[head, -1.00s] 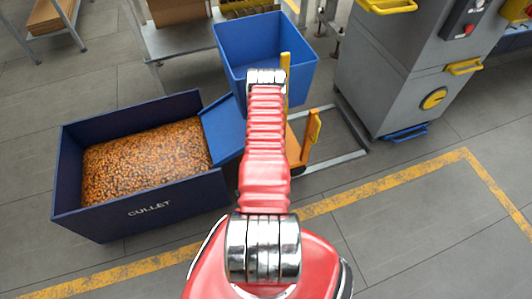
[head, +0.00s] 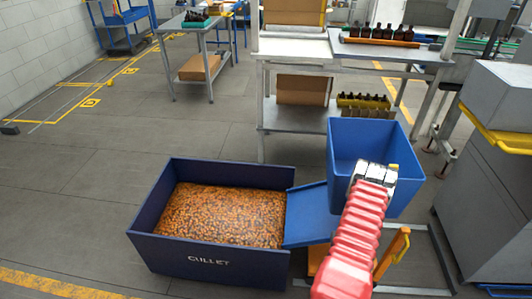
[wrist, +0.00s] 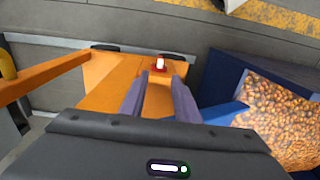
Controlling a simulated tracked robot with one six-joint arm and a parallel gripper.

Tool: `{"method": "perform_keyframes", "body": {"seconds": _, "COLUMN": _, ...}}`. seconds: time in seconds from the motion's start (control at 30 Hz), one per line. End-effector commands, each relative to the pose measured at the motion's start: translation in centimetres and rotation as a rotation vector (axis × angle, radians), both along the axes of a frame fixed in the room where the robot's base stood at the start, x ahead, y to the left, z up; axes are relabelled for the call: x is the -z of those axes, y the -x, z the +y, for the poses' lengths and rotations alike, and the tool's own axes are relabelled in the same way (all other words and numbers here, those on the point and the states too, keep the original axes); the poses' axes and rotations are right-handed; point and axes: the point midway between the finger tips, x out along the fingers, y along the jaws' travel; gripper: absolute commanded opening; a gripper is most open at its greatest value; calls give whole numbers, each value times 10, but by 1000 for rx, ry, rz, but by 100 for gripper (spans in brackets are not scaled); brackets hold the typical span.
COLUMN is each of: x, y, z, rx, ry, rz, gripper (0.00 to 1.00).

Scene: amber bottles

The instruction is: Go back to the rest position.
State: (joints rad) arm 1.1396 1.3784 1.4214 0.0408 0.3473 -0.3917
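My gripper (wrist: 159,90) shows in the wrist view with two grey-purple fingers standing apart. I see nothing held between them. In the head view my red arm reaches up from the lower right and ends in front of a blue bin (head: 352,138); the gripper itself is hidden there.
A dark blue crate marked CULLET (head: 208,262), full of amber bits, stands left of the bin, with a blue chute (head: 311,214) between them. A grey cabinet (head: 490,190) stands at the right. Bottles (head: 383,31) stand on the back bench. Floor at the left is clear.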

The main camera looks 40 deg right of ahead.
Motion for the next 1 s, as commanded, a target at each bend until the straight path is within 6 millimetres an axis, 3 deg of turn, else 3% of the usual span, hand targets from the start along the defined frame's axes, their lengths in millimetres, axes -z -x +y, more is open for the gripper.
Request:
{"method": "perform_keyframes", "body": {"seconds": 0.37, "x": 0, "y": 2, "z": 5, "rx": 32, "ry": -20, "rz": 9, "gripper": 29}}
{"method": "perform_keyframes", "body": {"seconds": 0.6, "x": 5, "y": 24, "z": 54, "rx": 88, "ry": -135, "rz": 69, "gripper": 29}}
{"method": "perform_keyframes", "body": {"seconds": 0.77, "x": -20, "y": 31, "z": 76, "rx": 117, "ry": -189, "rz": 101, "gripper": 29}}
{"method": "perform_keyframes", "body": {"seconds": 1.0, "x": -69, "y": 19, "z": 92, "rx": 119, "ry": -216, "rz": 126, "gripper": 29}}
